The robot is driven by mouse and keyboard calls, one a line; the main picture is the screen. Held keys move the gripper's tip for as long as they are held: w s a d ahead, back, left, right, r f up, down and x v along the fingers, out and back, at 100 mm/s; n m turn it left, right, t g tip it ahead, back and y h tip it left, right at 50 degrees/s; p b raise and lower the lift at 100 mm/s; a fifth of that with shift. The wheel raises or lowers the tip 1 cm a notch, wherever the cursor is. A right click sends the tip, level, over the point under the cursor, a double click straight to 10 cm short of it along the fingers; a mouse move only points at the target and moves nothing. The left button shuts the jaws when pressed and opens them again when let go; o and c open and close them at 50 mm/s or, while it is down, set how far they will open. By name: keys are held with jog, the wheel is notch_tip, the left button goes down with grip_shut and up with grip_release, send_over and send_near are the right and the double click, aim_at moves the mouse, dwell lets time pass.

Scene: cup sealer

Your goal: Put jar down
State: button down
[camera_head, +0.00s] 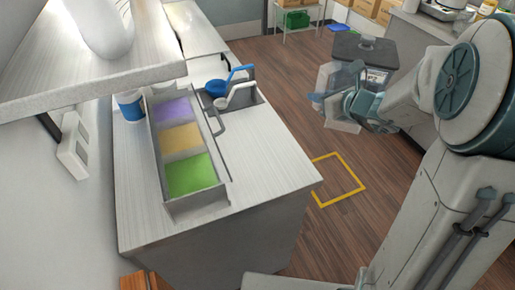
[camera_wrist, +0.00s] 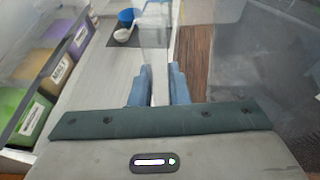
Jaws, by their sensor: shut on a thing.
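The jar (camera_head: 343,112) is clear and see-through, and it is held up over the floor to the right of the white counter. My gripper (camera_head: 356,103) is shut on it from the right. In the wrist view the blue fingers of my gripper (camera_wrist: 158,88) close on a clear upright part of the jar (camera_wrist: 155,35), which looks like its handle. The jar's clear walls spread across the top of that view, and its outline is hard to make out. Nothing visible supports the jar from below.
The white counter (camera_head: 250,185) carries a tray of purple, orange and green compartments (camera_head: 190,173), a blue cup (camera_head: 131,106), and blue and white scoops (camera_head: 228,92). A dark bin (camera_head: 365,50) stands behind the jar. A yellow square (camera_head: 338,180) marks clear floor.

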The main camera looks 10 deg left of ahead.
jog(key=s+a+r+n+g+y+b, duration=0.45)
jog(key=s+a+n+g, duration=0.35)
jog(key=s, duration=0.2)
jog(key=s+a+f+p, duration=0.1)
jog(key=a+f, duration=0.9)
jog(key=f, duration=0.1)
jog(key=shift+s+a, duration=0.2)
jog(key=shift+a, duration=0.15)
jog(key=shift+f, duration=0.15)
jog(key=c, duration=1.4)
grip_release()
